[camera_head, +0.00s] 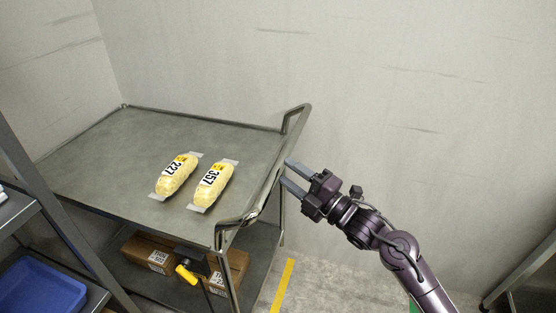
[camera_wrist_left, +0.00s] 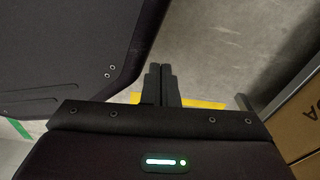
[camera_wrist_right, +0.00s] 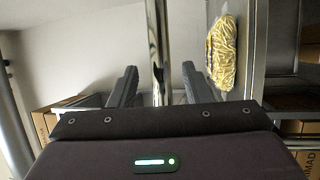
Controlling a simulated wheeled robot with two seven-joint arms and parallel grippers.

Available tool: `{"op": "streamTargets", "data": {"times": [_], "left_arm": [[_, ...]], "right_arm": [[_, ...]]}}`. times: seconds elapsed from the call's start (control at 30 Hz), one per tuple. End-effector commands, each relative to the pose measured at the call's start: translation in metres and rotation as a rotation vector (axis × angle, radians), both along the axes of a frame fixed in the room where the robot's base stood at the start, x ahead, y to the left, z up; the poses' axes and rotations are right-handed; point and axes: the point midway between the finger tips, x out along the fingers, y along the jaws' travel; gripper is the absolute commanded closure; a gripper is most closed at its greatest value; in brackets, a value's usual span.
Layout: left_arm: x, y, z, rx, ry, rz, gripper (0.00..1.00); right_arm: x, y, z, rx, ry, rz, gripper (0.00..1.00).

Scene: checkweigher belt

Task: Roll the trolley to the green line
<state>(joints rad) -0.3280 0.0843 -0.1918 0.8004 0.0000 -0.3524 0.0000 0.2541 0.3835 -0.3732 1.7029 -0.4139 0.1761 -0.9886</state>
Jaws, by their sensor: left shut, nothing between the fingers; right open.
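The grey metal trolley (camera_head: 110,150) stands against the back wall, its chrome push handle (camera_head: 268,183) on its right side. My right gripper (camera_head: 288,174) is open, with its fingertips close to the handle from the right. In the right wrist view a chrome bar (camera_wrist_right: 154,50) runs upright between the spread fingers, which are not closed on it. My left gripper (camera_wrist_left: 166,70) is shut and empty, low over the floor; it is outside the head view. A bit of the green line (camera_head: 413,308) shows at the bottom right, partly behind my right arm. Green also shows in the left wrist view (camera_wrist_left: 20,129).
Two yellow packs, labelled 227 (camera_head: 175,176) and 357 (camera_head: 212,186), lie on the trolley top. Cartons (camera_head: 150,254) and a yellow-handled thing (camera_head: 187,275) show below. A yellow floor line (camera_head: 283,285) lies right of the trolley. A rack with a blue bin (camera_head: 40,288) stands at left.

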Motion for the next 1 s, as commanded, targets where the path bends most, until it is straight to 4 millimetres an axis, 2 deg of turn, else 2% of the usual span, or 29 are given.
{"op": "streamTargets", "data": {"times": [0.2,0.33,0.7,1.0], "left_arm": [[-0.010,0.002,0.001,0.000,0.005,-0.001,1.00],[-0.014,0.002,0.000,0.000,0.006,-0.002,1.00],[-0.017,0.003,-0.001,0.001,0.007,-0.002,1.00],[-0.017,0.003,-0.001,0.000,0.007,-0.002,1.00]], "right_arm": [[0.024,0.027,0.009,0.003,0.003,0.000,0.56],[0.034,0.038,0.011,0.004,0.003,-0.002,0.56],[0.038,0.043,0.010,0.002,0.004,-0.002,0.56],[0.038,0.043,0.010,0.002,0.004,-0.002,0.94]]}}
